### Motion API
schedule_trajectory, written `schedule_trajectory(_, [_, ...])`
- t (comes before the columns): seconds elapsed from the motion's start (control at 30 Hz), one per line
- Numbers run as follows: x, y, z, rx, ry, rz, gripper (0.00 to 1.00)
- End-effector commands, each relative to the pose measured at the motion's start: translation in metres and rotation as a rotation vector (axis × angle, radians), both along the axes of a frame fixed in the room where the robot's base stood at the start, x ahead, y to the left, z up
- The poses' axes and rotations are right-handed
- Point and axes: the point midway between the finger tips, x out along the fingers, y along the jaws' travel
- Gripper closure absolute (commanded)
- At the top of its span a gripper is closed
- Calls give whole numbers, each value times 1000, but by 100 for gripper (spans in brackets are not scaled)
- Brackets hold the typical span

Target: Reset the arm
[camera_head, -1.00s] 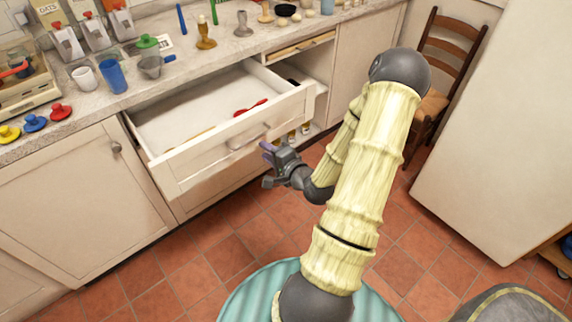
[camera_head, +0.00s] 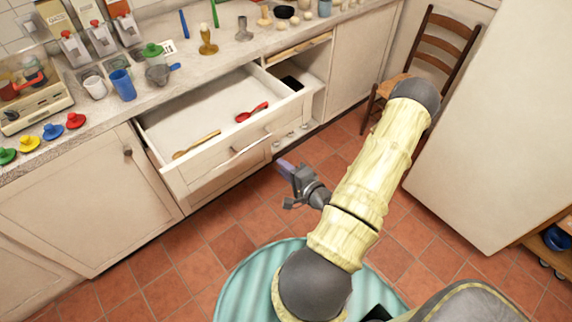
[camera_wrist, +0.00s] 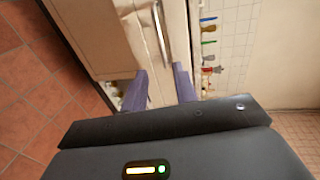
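My gripper (camera_head: 284,168) is over the tiled floor, in front of the open drawer and apart from it. In the wrist view its two purple fingers (camera_wrist: 160,88) stand apart with a gap between them and nothing held. My arm is folded back toward my body, its elbow raised at the right. The open drawer (camera_head: 223,158) holds a red spoon (camera_head: 252,111) and a wooden spoon (camera_head: 196,145).
The counter (camera_head: 215,62) carries cups, dispensers and small items along the left and back. A wooden chair (camera_head: 425,65) and a white fridge (camera_head: 485,130) stand at the right. The tiled floor (camera_head: 185,268) at the left is clear.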

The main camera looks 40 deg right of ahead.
Motion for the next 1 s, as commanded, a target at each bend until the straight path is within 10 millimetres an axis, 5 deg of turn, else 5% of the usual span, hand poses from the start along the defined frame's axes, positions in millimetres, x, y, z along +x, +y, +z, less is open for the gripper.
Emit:
schedule_trajectory(0.73, [-4,1,1,-11,8,9,71])
schedule_trajectory(1.0, [14,20,3,-262,220,210,71])
